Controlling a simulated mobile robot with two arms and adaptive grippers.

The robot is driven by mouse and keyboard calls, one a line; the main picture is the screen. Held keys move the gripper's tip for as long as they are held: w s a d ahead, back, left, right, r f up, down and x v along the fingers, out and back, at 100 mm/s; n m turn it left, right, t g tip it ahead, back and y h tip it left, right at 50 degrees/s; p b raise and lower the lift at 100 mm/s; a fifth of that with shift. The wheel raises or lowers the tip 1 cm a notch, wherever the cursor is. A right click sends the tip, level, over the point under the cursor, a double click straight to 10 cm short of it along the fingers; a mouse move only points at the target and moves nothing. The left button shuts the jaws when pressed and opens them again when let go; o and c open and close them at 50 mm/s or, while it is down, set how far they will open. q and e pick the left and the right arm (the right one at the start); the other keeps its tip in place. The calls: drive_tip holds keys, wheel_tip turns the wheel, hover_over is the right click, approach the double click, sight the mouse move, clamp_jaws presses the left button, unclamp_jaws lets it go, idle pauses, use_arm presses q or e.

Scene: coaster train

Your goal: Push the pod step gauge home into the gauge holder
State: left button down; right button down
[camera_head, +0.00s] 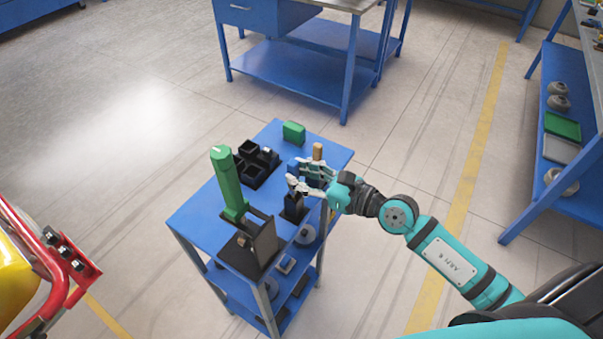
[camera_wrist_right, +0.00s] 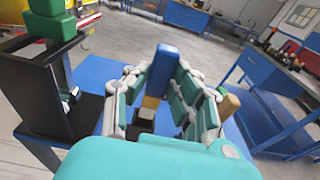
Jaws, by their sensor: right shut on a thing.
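The pod step gauge looks like an upright blue block (camera_wrist_right: 162,68) with a tan lower part, between the fingers of my right gripper (camera_wrist_right: 160,84) in the right wrist view. The right gripper (camera_head: 307,178) is shut on it above the blue cart top. A small black holder (camera_head: 293,208) stands at the fingers in the head view; a dark part also shows below the gauge in the wrist view (camera_wrist_right: 146,114). The fingers hide much of the gauge and its lower end, so I cannot tell how deep it sits. My left gripper is not in view.
A green-topped black fixture (camera_head: 228,180) stands left on the cart (camera_head: 190,222). Black bins (camera_head: 250,172) and a green block (camera_head: 293,133) lie behind. A tan cylinder (camera_head: 318,152) stands close beyond my right fingers. A red and yellow vehicle (camera_head: 40,270) is at left.

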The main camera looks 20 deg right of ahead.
drive_tip(key=shift+f+b, duration=1.55)
drive_tip(key=shift+f, duration=0.35)
drive_tip(key=shift+c, duration=1.1)
unclamp_jaws()
drive_tip(key=f+b+v, duration=0.1)
drive_tip(key=b+v, duration=0.2)
drive_tip(key=v, duration=0.4)
drive_tip(key=shift+r, duration=0.5)
